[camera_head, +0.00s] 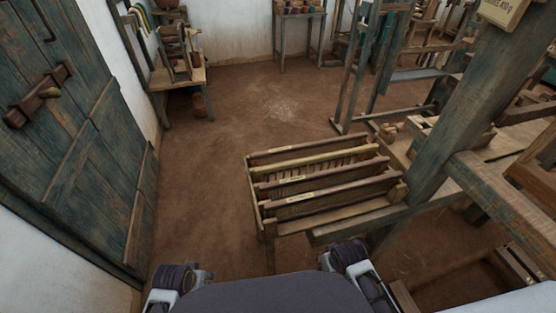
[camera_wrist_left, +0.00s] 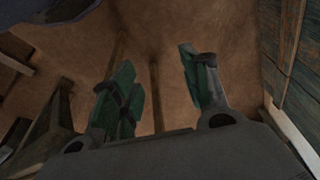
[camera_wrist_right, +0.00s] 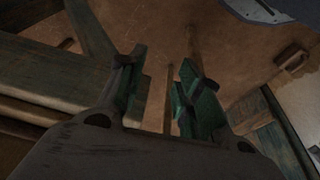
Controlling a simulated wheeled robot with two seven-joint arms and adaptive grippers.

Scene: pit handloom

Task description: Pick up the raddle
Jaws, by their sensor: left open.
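A low wooden rack (camera_head: 262,222) stands on the floor at the middle of the head view. It holds several long wooden bars side by side, some with small labels. One paler bar (camera_head: 315,162) has a row of slats or teeth beside it; I cannot tell for certain which bar is the raddle. My left gripper (camera_wrist_left: 158,85) is open and empty in the left wrist view, over bare floor. My right gripper (camera_wrist_right: 163,90) is open and empty in the right wrist view. In the head view only my arm parts show at the bottom edge, on the near side of the rack.
The loom's thick post (camera_head: 465,110) and beams stand right beside the rack. A blue-green wooden door (camera_head: 65,140) is at the left. A bench (camera_head: 180,78) and a small table (camera_head: 300,17) stand at the back. The earth floor (camera_head: 205,170) left of the rack is clear.

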